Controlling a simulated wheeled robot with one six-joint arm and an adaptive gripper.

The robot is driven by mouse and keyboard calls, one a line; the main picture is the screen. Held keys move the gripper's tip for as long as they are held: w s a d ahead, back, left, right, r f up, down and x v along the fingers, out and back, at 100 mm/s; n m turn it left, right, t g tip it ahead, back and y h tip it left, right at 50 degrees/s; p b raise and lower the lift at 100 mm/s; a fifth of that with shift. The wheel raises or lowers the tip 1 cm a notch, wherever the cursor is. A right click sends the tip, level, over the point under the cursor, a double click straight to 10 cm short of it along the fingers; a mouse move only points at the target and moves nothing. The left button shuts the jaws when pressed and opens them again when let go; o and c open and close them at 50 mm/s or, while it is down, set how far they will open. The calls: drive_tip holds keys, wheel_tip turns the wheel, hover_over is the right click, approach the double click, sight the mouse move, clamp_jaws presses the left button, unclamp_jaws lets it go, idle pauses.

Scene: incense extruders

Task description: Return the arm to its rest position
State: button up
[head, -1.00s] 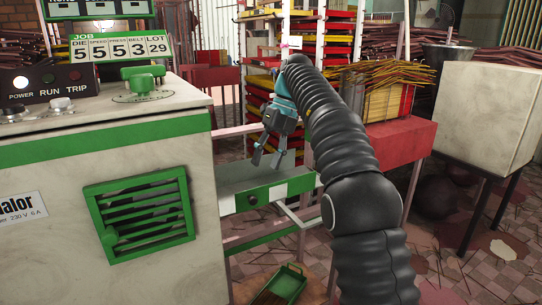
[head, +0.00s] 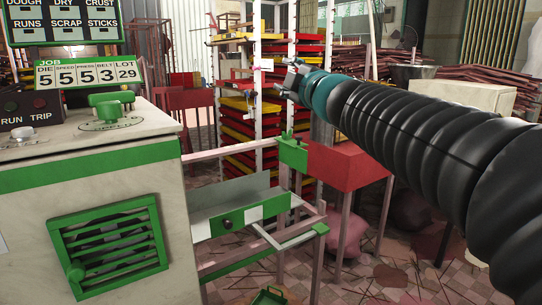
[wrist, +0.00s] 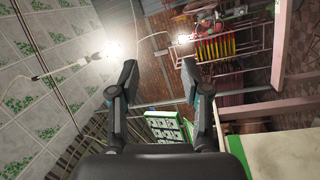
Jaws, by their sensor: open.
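My gripper (head: 285,82) is at the end of my black ribbed arm, which reaches in from the right edge in the head view. It is raised in front of the rack of red and yellow trays. In the wrist view my gripper (wrist: 158,75) shows two dark fingers spread apart with nothing between them. That view looks up past the fingers at lamps, tiled surfaces and roofing. The gripper appears clear of the machine in the head view.
A cream and green machine (head: 90,185) with a louvred vent stands at left. A metal trough (head: 235,196) extends beside it. A red table (head: 345,168) stands at centre. The tray rack (head: 240,132) and bundles of sticks (head: 480,82) are behind. A green tray (head: 268,297) lies low in front.

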drive_tip(key=s+d+f+m+g+h, duration=0.3)
drive_tip(key=s+d+f+m+h, duration=0.3)
drive_tip(key=f, duration=0.4)
drive_tip(key=s+d+f+m+g+h, duration=0.2)
drive_tip(key=s+d+f+m+h, duration=0.1)
drive_tip(key=s+d+f+m, duration=0.55)
drive_tip(key=s+a+f+m+g+y, duration=0.1)
drive_tip(key=s+f+m+g, duration=0.3)
drive_tip(key=s+f, duration=1.3)
wheel_tip(320, 180, down, 2)
drive_tip(key=a+g, duration=0.1)
drive_tip(key=g, duration=0.2)
drive_tip(key=shift+s+f+y, duration=0.2)
drive_tip(key=shift+s+y, duration=0.1)
drive_tip(key=shift+y, duration=0.1)
drive_tip(key=shift+a+m, duration=0.1)
drive_tip(key=shift+m, duration=0.15)
